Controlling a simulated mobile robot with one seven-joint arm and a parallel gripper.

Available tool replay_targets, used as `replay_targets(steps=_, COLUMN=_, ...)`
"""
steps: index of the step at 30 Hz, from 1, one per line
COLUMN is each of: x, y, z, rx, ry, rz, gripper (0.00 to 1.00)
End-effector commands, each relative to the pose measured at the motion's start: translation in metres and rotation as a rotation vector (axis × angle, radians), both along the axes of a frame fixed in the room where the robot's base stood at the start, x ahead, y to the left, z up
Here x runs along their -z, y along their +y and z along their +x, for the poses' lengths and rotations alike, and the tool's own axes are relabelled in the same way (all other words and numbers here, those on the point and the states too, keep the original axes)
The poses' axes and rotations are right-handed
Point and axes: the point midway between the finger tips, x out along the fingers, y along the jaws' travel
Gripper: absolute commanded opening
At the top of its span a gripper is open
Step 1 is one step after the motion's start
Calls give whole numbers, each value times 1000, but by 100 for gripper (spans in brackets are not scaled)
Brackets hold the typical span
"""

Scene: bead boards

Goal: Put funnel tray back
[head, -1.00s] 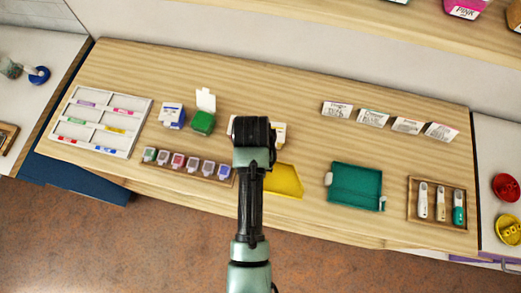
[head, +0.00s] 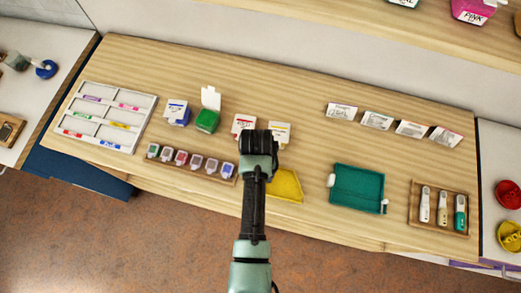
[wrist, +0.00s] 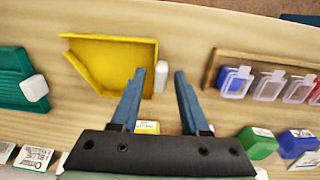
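The yellow tray (head: 286,186) has a slanted, funnel-like side and lies on the wooden table beside my arm. In the wrist view the yellow tray (wrist: 112,62) lies ahead and left of my fingers, and its white knob (wrist: 161,77) shows between the fingertips. My gripper (wrist: 160,74) is open, with nothing held. I cannot tell whether the fingers are down around the knob or still above it. In the head view my arm hides the fingers and the tray's left end.
A teal tray (head: 357,187) with white knobs lies to the right. A wooden rack of small jars (head: 188,166) stands left. Card-topped boxes (head: 279,130) stand behind my wrist. A wooden tray with three handled tools (head: 441,208) sits at the right end.

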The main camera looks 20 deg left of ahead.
Motion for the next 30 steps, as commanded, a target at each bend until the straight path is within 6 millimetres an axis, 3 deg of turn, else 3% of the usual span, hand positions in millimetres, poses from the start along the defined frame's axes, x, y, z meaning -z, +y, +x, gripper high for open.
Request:
replay_targets(steps=8, x=0, y=0, z=0, rx=0, ry=0, rz=0, gripper=52)
replay_targets(steps=14, x=-13, y=1, z=1, rx=0, ry=-2, rz=1, gripper=52)
replay_targets(steps=30, x=-111, y=3, z=1, rx=0, ry=-3, rz=0, gripper=52)
